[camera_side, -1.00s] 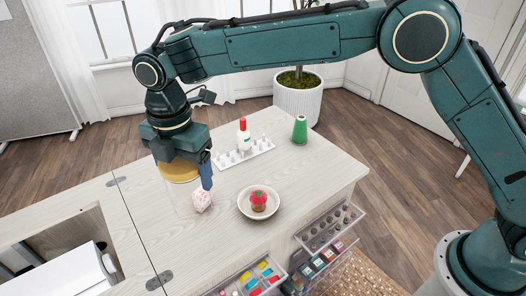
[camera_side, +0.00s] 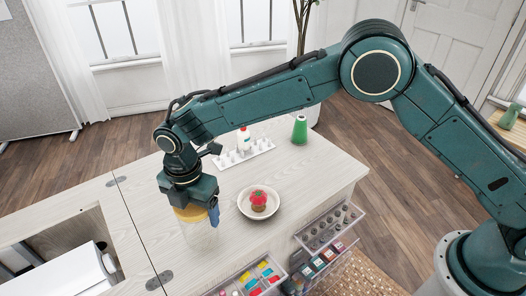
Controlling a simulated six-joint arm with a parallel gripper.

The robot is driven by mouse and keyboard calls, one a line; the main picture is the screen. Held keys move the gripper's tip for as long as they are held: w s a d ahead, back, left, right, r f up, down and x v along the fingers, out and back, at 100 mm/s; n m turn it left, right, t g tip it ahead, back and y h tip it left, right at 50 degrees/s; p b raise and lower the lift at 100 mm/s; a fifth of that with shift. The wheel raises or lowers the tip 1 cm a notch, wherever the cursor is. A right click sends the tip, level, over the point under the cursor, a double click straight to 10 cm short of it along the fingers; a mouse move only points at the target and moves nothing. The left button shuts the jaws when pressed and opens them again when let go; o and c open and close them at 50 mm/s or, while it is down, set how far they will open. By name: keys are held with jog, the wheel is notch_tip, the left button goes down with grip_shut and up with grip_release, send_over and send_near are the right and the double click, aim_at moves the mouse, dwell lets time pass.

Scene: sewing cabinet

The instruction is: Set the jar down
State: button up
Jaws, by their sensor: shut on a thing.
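The jar (camera_side: 200,238) is clear glass or plastic with a tan-gold lid (camera_side: 190,213). My gripper (camera_side: 190,208) is shut on the jar near its lid, pointing down, with one blue finger showing on the right side. The jar is over the left part of the pale wood cabinet top (camera_side: 285,180). I cannot tell whether its base touches the surface.
A white bowl (camera_side: 243,212) with a red strawberry-like pincushion (camera_side: 258,199) stands just right of the jar. Behind are a white rack (camera_side: 262,147), a red-capped bottle (camera_side: 243,140) and a green thread cone (camera_side: 299,130). Open clear drawers (camera_side: 330,222) jut out at the front.

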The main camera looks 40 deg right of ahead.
jog(key=shift+f, duration=1.95)
jog(key=shift+f, duration=0.15)
jog(key=o, duration=1.5)
jog(key=shift+o, duration=0.2)
notch_tip(320, 180, up, 12)
jog(key=shift+r, duration=0.15)
jog(key=shift+d, duration=0.1)
